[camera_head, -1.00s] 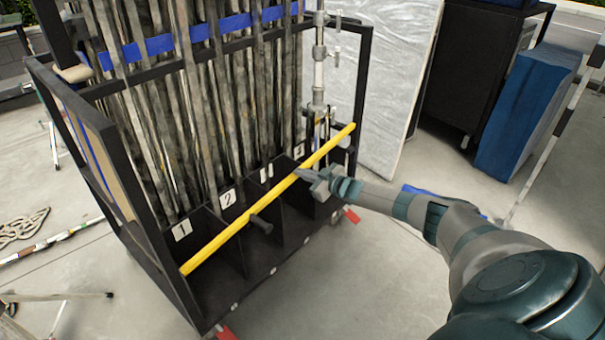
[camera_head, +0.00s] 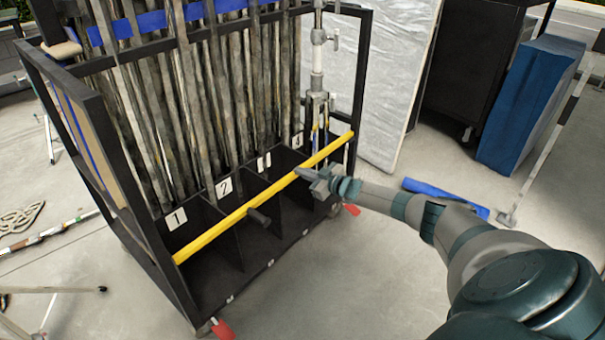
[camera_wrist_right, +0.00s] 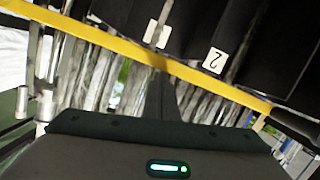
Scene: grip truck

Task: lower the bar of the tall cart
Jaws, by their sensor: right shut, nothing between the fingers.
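The tall cart (camera_head: 366,75) is a black frame with numbered compartments, filled with long grey poles. My left gripper is out of view.
A blue box (camera_head: 525,105) and a dark cabinet (camera_head: 470,65) stand at the back right, beside a silvery panel (camera_head: 400,80). A blue piece (camera_head: 440,192) lies on the floor behind my right arm. Tripod legs (camera_head: 60,290) stand at left. The floor before the cart is clear.

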